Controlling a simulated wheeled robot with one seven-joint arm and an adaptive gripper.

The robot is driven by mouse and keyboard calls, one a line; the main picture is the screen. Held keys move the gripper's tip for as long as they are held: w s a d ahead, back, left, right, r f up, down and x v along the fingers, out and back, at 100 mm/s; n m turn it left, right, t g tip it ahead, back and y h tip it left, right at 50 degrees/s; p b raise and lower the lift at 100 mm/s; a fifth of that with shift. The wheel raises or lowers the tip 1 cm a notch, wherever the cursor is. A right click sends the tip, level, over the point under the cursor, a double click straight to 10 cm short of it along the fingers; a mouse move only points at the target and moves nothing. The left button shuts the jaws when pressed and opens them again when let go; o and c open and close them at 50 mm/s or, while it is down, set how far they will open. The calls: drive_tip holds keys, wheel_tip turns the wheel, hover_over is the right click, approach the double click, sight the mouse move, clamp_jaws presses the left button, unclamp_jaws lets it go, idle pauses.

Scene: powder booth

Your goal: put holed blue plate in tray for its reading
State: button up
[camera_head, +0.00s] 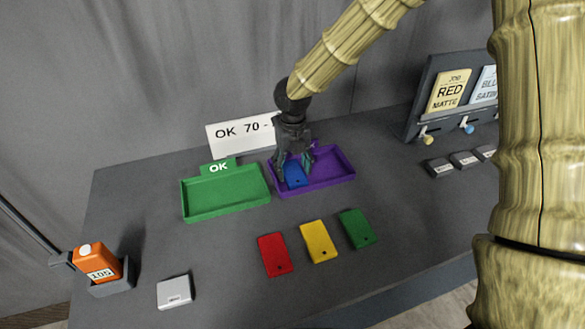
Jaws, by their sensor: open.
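The holed blue plate (295,176) lies in the left part of the purple tray (342,180), with its hole toward the near end. My gripper (295,172) is above that part of the tray, its fingers open on either side of the plate. I cannot tell whether the fingers touch the plate. The green tray (225,202) with an "OK" tag stands to the left and is empty. A white sign (240,134) behind the trays reads "OK 70 -"; my gripper hides the rest. An orange gauge (97,265) in a dark holder at the front left shows digits, apparently "105" upside down.
Red (274,254), yellow (319,241) and green (356,228) holed plates lie in front of the trays. A small white block (174,291) lies front left. A job board (448,95) and several grey blocks stand at right.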

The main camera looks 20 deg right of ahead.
sight(293, 171)
wheel_tip(293, 171, up, 12)
drive_tip(key=b, duration=0.1)
drive_tip(key=shift+f, duration=0.2)
drive_tip(key=shift+d, duration=0.1)
idle(0.3)
